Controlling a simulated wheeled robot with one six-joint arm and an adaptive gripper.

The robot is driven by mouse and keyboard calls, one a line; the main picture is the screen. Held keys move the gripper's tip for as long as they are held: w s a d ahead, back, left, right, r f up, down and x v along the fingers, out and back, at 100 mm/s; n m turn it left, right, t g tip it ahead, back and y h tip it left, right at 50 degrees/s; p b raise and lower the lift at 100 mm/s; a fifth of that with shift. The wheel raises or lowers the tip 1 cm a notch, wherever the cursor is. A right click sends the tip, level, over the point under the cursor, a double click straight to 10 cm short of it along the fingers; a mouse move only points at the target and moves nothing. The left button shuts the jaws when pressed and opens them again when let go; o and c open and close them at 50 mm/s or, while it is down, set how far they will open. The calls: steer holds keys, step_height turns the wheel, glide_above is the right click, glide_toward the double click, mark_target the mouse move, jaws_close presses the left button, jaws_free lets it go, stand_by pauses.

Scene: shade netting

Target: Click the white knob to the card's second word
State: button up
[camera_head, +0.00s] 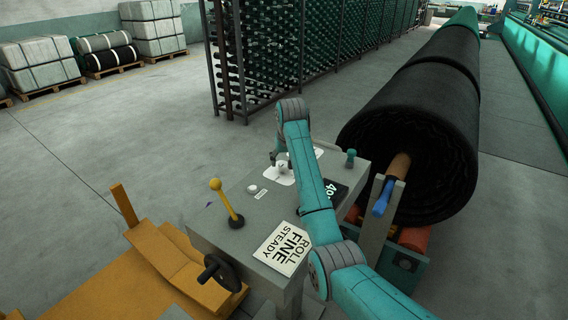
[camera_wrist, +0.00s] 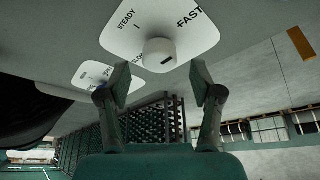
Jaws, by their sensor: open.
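The white knob (camera_wrist: 159,56) stands on a white dial plate (camera_wrist: 120,38) in the wrist view. The plate's printing reads STEADY and FAST. A small dark mark shows on the knob's side; I cannot tell which word the knob points to. My gripper (camera_wrist: 160,82) is open, its two fingers apart on either side just below the knob in the picture, not visibly touching it. In the head view my gripper (camera_head: 282,160) is over the dial plate (camera_head: 281,177) and partly hides the knob. The card (camera_head: 283,249) lies on the console, reading ROLL, FINE, STEADY from top to bottom.
The grey console (camera_head: 225,240) also bears a yellow-knobbed lever (camera_head: 229,204), a white button (camera_head: 252,188), a teal knob (camera_head: 350,158) and a dark display (camera_head: 335,190). A second white plate (camera_wrist: 92,75) is beside the dial. A large black netting roll (camera_head: 415,130) is at right.

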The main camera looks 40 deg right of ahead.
steer(key=shift+x, duration=1.2)
steer(key=c, duration=1.1)
steer(key=shift+c, duration=0.2)
